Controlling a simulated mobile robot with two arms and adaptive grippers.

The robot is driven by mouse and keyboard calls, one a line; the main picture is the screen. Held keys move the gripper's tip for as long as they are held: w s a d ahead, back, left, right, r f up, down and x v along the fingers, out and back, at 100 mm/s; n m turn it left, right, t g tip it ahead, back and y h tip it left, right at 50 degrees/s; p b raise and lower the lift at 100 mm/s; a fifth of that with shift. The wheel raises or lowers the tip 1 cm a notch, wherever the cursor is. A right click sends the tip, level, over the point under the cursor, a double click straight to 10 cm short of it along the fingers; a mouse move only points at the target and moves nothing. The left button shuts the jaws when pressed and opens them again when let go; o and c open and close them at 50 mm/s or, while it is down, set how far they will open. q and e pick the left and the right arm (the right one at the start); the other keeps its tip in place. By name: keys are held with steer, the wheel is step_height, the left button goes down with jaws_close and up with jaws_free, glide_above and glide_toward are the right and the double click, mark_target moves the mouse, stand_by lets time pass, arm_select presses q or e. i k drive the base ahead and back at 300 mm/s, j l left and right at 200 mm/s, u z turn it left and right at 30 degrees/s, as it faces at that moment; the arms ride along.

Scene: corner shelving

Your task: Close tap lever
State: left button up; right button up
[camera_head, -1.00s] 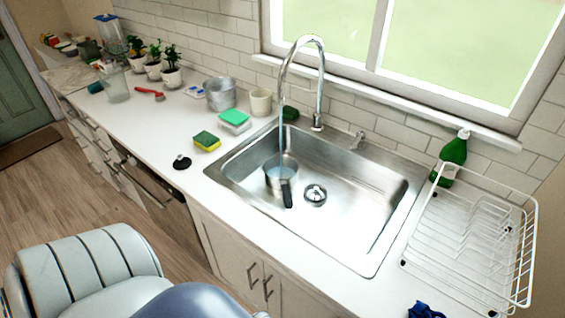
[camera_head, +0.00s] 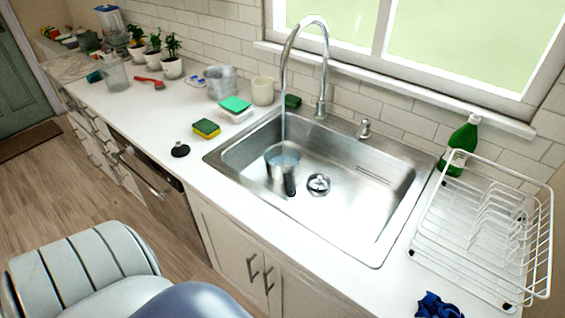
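The tap (camera_head: 326,62) is a tall chrome gooseneck behind the sink, and a stream of water runs down from its spout. The small metal tap lever (camera_head: 364,129) stands on the sink's back rim, to the right of the tap's base. A metal pot (camera_head: 283,162) with a dark handle sits in the steel sink (camera_head: 345,225) under the stream and holds water. Neither of my grippers is in view; only parts of my own body show at the lower left.
A white dish rack (camera_head: 470,240) and a green bottle (camera_head: 462,146) stand right of the sink. A blue cloth (camera_head: 438,306) lies near the front edge. Left of the sink are sponges (camera_head: 206,128), a black stopper (camera_head: 180,150), a cream cup (camera_head: 262,90) and a metal bucket (camera_head: 221,81).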

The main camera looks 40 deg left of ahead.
mark_target(366, 122)
steer(key=l+u, duration=0.15)
steer(key=u, duration=0.6)
steer(key=i+u, duration=0.25)
steer(key=i, duration=0.25)
steer(key=l, duration=0.05)
